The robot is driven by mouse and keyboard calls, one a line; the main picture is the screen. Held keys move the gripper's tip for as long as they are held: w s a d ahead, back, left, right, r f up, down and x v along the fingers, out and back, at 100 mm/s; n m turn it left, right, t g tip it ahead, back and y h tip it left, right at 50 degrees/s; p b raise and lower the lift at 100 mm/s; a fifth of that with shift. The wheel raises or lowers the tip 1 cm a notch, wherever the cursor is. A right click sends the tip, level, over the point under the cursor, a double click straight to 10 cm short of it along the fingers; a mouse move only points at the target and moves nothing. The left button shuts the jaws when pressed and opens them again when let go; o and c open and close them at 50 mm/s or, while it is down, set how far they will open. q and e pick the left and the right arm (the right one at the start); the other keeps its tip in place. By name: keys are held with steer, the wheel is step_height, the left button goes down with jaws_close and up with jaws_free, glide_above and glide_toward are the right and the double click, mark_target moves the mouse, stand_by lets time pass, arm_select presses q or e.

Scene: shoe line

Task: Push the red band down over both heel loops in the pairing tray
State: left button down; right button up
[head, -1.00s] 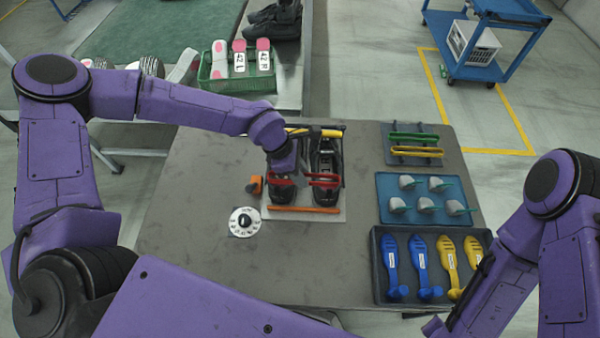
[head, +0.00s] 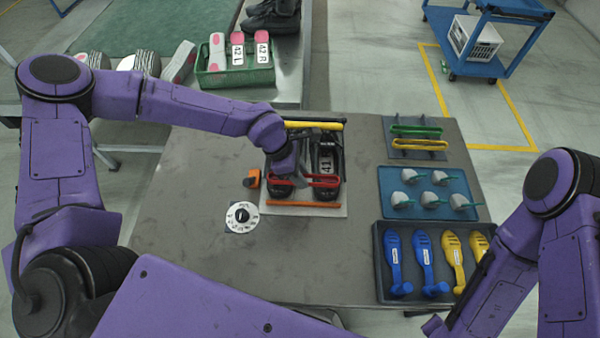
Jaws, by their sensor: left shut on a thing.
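The pairing tray (head: 335,211) is a light plate on the table, with a yellow bar (head: 312,125) at its far edge and an orange bar (head: 295,204) at its near edge. Two dark shoes stand side by side on it; the right shoe (head: 327,150) shows a "41" label, and the left shoe is partly hidden by my arm. The red band (head: 324,181) lies across both shoes at their near part. My left gripper (head: 287,178) is shut on the red band at its left part; its fingertips are mostly hidden. The heel loops cannot be made out. My right gripper is outside the picture.
An orange object (head: 252,179) and a white dial (head: 242,216) lie left of the tray. The table front is clear.

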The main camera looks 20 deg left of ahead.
arm_select(q)
steer(key=shift+f+b, duration=0.4)
steer(key=shift+f, duration=0.25)
steer(key=c, duration=0.8)
jaws_free()
steer(key=shift+r, duration=0.15)
step_height(320, 180, up, 9)
steer(key=p, duration=0.6)
steer(key=shift+p, duration=0.35)
